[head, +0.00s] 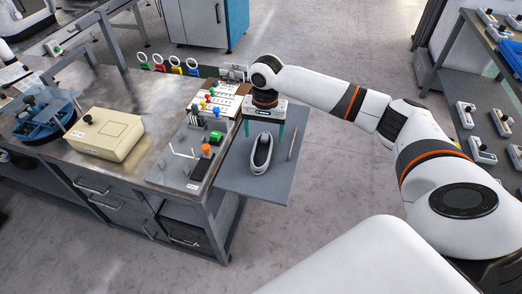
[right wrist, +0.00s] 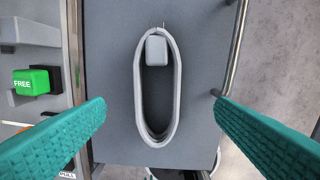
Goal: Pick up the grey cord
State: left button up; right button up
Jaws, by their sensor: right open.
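The grey cord (head: 262,151) lies as a long narrow loop with a blocky plug on the grey side shelf at the workbench's right end. In the right wrist view the cord (right wrist: 139,98) stands upright in the picture, with its plug (right wrist: 156,50) inside the loop's far end. My right gripper (head: 262,130) is above the shelf at the cord's far end. In the right wrist view its teal fingers (right wrist: 160,122) are wide apart, one on each side of the cord, with nothing between them touching. My left gripper is not in view.
The shelf (head: 232,183) has a metal rail (head: 293,146) along its right side. A green FREE block (right wrist: 31,81) sits left of the cord on the bench. A beige box (head: 104,134) stands further left. The floor right of the shelf is clear.

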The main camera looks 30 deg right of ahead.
aim_at(262, 148)
jog(key=shift+f, duration=0.7)
jog(key=shift+w+f, duration=0.2)
jog(key=shift+f, duration=0.1)
jog(key=f, duration=0.4)
jog(key=shift+s+a+f, duration=0.1)
jog(key=shift+s+a, duration=0.1)
jog(key=shift+a, duration=0.05)
jog(key=shift+w+f, duration=0.1)
jog(key=shift+f, duration=0.4)
jog(key=shift+c, duration=1.1)
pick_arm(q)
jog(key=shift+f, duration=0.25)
pick_arm(e)
jog(key=c, duration=0.9)
